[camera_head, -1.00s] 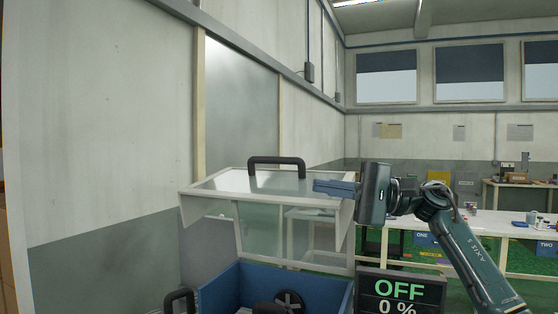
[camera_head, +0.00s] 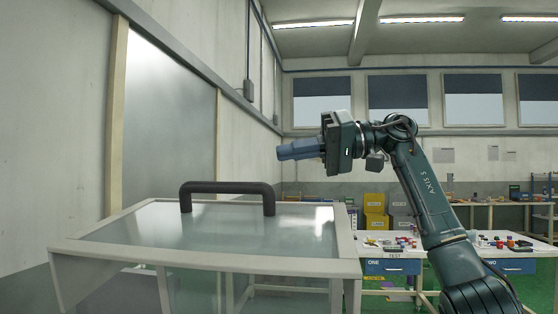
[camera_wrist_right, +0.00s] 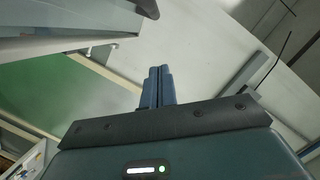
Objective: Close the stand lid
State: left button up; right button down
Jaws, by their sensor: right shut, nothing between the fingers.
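The stand lid (camera_head: 100,226) is a clear-paned cover with a pale grey frame, filling the lower left of the head view. Its black bar handle (camera_head: 227,187) stands on its top. The lid's lower edge and the stand beneath are out of this view. My right gripper (camera_head: 280,153) is shut and empty, pointing left, above and to the right of the handle and apart from it. In the right wrist view its fingers (camera_wrist_right: 159,72) lie together, with a grey framed part, probably the lid, at the upper left. My left gripper is not in view.
A wall with a frosted panel (camera_head: 168,130) runs along the left. Behind my right arm stand white work tables with blue drawers (camera_head: 392,267), small items and yellow bins (camera_head: 375,204). The air above the lid is clear.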

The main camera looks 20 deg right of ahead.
send_over(243, 210)
jog(key=w+d, duration=0.2)
jog(key=shift+a+f, duration=0.15)
jog(key=shift+f, duration=0.5)
jog(key=shift+s+a+f, duration=0.25)
jog(key=shift+a+f, duration=0.05)
jog(key=shift+f, duration=0.15)
jog(key=shift+s+a+f, duration=0.25)
jog(key=shift+f, duration=0.15)
jog(key=shift+s+a+f, duration=0.15)
jog(key=shift+s+f, duration=0.25)
jog(key=shift+s+a+f, duration=0.15)
jog(key=shift+s, duration=0.05)
jog(key=shift+b, duration=0.3)
